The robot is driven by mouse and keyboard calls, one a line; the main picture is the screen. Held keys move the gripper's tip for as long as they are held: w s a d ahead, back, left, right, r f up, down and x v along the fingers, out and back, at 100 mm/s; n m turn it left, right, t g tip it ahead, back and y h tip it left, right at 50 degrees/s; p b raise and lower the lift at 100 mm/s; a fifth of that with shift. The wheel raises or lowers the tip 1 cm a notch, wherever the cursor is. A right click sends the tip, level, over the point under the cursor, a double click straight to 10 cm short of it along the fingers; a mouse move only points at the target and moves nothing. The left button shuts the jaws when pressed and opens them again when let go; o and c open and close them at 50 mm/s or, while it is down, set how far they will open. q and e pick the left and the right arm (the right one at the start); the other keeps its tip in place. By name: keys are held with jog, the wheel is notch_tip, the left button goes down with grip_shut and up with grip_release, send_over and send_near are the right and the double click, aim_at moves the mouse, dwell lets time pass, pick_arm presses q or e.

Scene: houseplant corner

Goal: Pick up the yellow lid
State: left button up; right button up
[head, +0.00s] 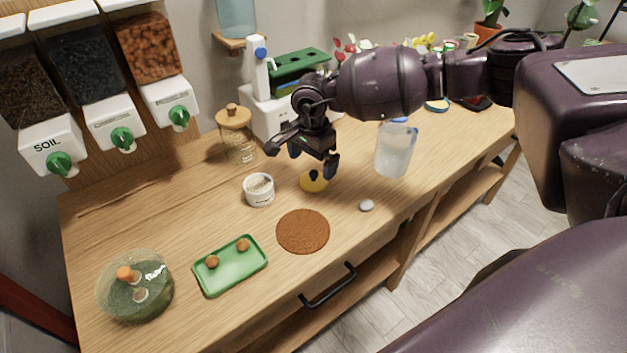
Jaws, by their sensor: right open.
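The yellow lid (318,186) lies flat on the wooden table, near the middle of the head view. It is a small round disc with a dark knob on top. My right gripper (313,163) hangs just above it, pointing down, with its dark fingers apart and nothing visible between them. The fingers and wrist cover part of the view around the lid's far side. I cannot tell whether a finger touches the lid. My left gripper is not in view.
A white cup (259,192) stands left of the lid, and a clear pitcher (394,152) stands right. A brown round mat (303,231), a pale pebble (366,205), a green tray (211,290) and a glass bowl (156,305) lie nearer the front. A corked jar (238,147) stands behind.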

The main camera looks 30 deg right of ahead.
aim_at(315, 171)
jog(key=f, duration=0.5)
jog(key=shift+s+d, duration=0.15)
jog(key=shift+s, duration=0.1)
jog(key=shift+r, duration=0.1)
jog(key=shift+c, duration=0.3)
jog(key=c, duration=0.9)
